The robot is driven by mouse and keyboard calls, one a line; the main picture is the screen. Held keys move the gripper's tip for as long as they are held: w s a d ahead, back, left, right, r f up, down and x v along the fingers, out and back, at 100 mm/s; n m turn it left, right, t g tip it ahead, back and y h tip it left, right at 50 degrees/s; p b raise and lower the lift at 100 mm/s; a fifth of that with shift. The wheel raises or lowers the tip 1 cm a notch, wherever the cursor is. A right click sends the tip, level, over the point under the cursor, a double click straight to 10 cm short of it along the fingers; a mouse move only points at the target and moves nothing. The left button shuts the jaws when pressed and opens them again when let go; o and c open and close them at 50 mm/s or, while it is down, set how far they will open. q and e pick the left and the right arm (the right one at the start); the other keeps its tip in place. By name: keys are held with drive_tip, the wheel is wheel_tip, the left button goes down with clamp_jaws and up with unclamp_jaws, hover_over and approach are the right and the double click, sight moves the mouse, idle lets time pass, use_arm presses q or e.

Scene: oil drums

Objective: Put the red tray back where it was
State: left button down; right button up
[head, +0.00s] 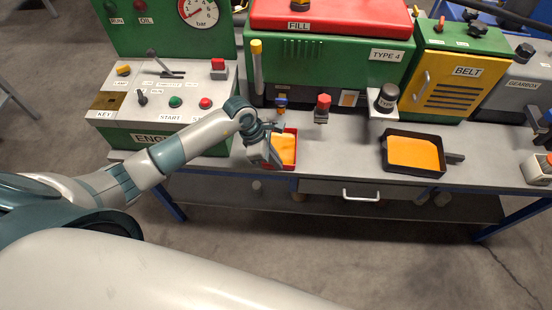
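The red tray (293,164) is at the front edge of the bench, below the green machine with the red top. It has an orange inside (288,149), and its left part is hidden behind my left gripper. My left gripper (272,158) is at the tray's left side, overlapping it in the head view. I cannot tell whether its fingers touch or hold the tray, or whether they are open. My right gripper is not in view.
A black tray (385,152) with an orange inside sits on the bench to the right. The engine control box (150,143) stands at left. A red-capped valve (322,108) and a black knob (386,97) project above the bench. Bare bench top (345,150) lies between the trays.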

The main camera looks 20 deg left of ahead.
use_arm(q)
drive_tip(key=shift+f, duration=0.15)
drive_tip(key=c, duration=2)
unclamp_jaws()
drive_tip(key=shift+r, duration=0.25)
drive_tip(key=shift+a+r, duration=0.2)
drive_tip(key=shift+r, duration=0.05)
drive_tip(key=shift+b+v, duration=1.55)
drive_tip(key=shift+v, duration=4.1)
